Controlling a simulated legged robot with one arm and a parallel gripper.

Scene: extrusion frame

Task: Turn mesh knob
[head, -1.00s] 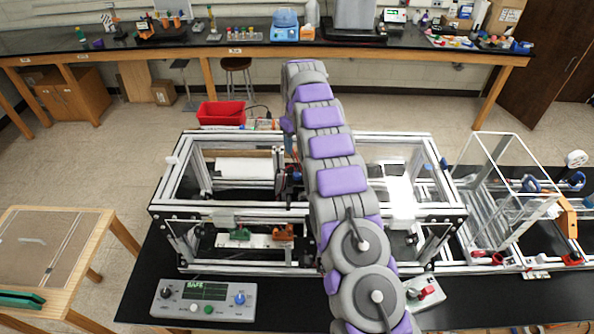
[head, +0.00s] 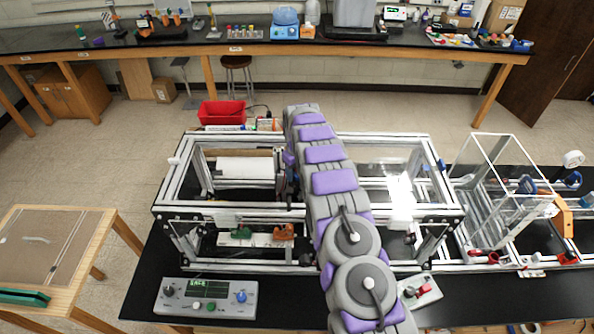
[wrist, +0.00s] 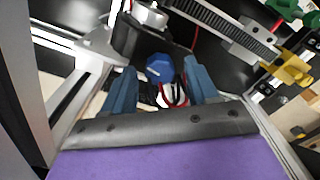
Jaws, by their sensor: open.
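A blue faceted knob (wrist: 160,68) with a pale pointer mark shows in the wrist view, in front of a dark cylindrical housing (wrist: 143,38). My gripper (wrist: 158,75) has its two blue-grey fingers apart, one on each side of the knob. Gaps show between the knob and both fingers in the picture; how deep the knob sits between them I cannot tell. In the head view my own arm covers the middle of the aluminium extrusion frame (head: 240,208), and the gripper and this knob cannot be made out there.
In the wrist view a toothed rack (wrist: 225,28) runs at upper right, near green and yellow parts (wrist: 286,68). Metal extrusions (wrist: 85,85) stand close on the left. In the head view a grey control box (head: 205,297) lies in front of the frame.

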